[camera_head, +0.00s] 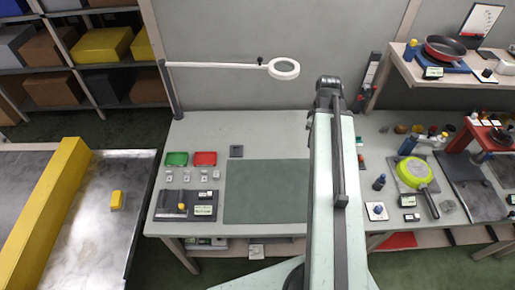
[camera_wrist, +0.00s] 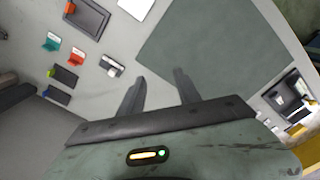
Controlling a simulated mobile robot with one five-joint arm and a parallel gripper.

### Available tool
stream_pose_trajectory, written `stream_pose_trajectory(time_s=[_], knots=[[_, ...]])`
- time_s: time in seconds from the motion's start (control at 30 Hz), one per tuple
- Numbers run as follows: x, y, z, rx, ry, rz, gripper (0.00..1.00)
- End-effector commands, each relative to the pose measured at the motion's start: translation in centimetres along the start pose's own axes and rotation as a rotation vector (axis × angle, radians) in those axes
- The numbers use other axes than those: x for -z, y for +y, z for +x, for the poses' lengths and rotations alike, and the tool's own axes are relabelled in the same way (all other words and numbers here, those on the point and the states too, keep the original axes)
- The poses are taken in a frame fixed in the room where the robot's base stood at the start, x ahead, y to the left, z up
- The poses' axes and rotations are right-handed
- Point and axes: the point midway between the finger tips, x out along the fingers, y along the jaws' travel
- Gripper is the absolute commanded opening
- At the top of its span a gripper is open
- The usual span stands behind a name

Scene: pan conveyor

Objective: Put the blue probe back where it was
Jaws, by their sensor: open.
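I cannot surely pick out the blue probe in either view. A small dark blue upright thing (camera_head: 379,182) stands on the bench right of my arm, and a white plate with a blue knob (camera_head: 377,211) lies in front of it; I cannot tell if either is the probe. My gripper (camera_wrist: 158,88) shows in the wrist view, its two dark fingers apart with nothing seen between them. The bench and a dark green mat (camera_wrist: 215,45) lie beyond the fingers. In the head view the gripper is hidden behind my arm.
The green mat (camera_head: 265,190) is bare in the middle of the bench. Left of it are a green bin (camera_head: 176,158), a red bin (camera_head: 204,158) and a dark tray (camera_head: 170,211). A green pan (camera_head: 412,172) lies right. A lamp (camera_head: 284,68) overhangs the back.

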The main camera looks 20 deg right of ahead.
Motion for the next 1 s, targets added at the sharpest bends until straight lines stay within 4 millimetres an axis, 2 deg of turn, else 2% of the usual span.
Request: stream_pose_trajectory(time_s=[0.03, 0.1, 0.13, 0.2, 0.3, 0.33, 0.43, 0.7, 0.77, 0.9, 1.0], knots=[[3.9, -3.6, 0.0, 0.0, 0.0, 0.064, 0.4], [8.3, -8.3, 0.0, 0.0, -0.001, 0.193, 0.4], [9.9, -10.2, 0.0, 0.0, -0.001, 0.243, 0.4], [12.7, -14.2, 0.0, 0.0, -0.001, 0.349, 0.4], [15.1, -18.4, 0.0, -0.001, -0.001, 0.459, 0.4], [15.5, -19.2, 0.0, -0.001, -0.001, 0.48, 0.4], [16.4, -20.9, 0.0, -0.001, 0.0, 0.526, 0.4], [16.5, -20.9, 0.2, 0.0, 0.0, 0.537, 0.4], [16.5, -20.9, 1.1, 0.0, 0.0, 0.536, 0.4], [16.5, -20.9, 4.7, 0.0, 0.0, 0.536, 0.4], [16.5, -20.9, 5.0, 0.0, 0.0, 0.536, 0.4]])
